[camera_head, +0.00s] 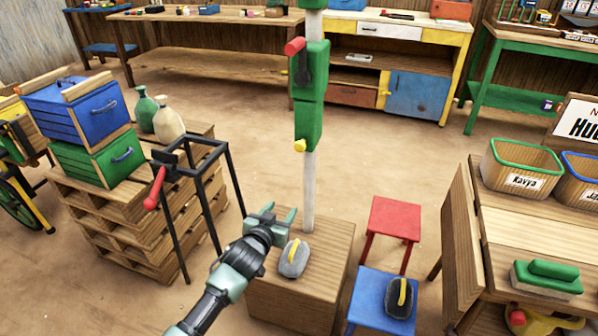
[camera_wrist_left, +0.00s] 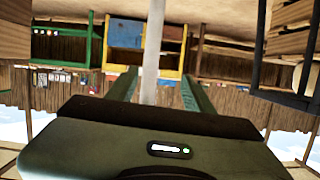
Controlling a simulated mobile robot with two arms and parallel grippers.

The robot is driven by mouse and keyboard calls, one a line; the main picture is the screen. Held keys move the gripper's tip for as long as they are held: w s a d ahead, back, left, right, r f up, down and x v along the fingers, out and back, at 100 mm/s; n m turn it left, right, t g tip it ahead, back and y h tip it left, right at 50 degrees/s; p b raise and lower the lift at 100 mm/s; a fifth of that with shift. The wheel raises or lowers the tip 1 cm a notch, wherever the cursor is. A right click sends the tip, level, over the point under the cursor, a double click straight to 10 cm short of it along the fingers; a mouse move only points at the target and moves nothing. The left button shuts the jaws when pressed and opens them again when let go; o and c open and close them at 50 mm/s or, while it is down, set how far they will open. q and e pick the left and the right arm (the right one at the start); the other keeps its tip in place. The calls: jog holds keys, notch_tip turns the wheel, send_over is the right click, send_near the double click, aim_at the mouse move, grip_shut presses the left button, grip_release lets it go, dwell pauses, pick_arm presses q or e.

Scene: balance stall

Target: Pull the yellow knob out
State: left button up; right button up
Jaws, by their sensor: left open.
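The small yellow knob (camera_head: 299,146) sticks out of the lower front of the green housing (camera_head: 309,115) on the white post (camera_head: 309,190). The post stands on a wooden block (camera_head: 330,255). My left gripper (camera_head: 280,211) is open and empty, well below the knob, beside the lower post in the head view. In the left wrist view the post (camera_wrist_left: 153,60) shows between the open fingers (camera_wrist_left: 158,78); I cannot tell how far beyond them it is. The knob is not visible there. My right gripper is not in view.
A red handle (camera_head: 294,46) sticks out of the housing above the knob. A grey weight with a yellow handle (camera_head: 294,260) sits on the block under my gripper. A black frame with a red grip (camera_head: 155,188) stands left. Red (camera_head: 395,217) and blue stools (camera_head: 372,290) stand right.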

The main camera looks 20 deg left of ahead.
aim_at(299, 148)
pick_arm(q)
notch_tip(299, 148, up, 14)
jog(key=w+d+t+b, duration=0.1)
jog(key=w+t, duration=0.1)
jog(key=t, duration=0.1)
jog(key=shift+h, duration=0.3)
jog(key=w, duration=0.4)
jog(key=w+b, duration=0.1)
jog(key=w, duration=0.1)
jog(key=shift+w+d+r, duration=0.1)
jog(key=shift+w+d, duration=0.2)
jog(key=shift+w, duration=0.6)
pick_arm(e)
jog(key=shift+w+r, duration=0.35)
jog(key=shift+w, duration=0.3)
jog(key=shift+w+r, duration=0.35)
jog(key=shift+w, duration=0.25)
pick_arm(q)
grip_shut()
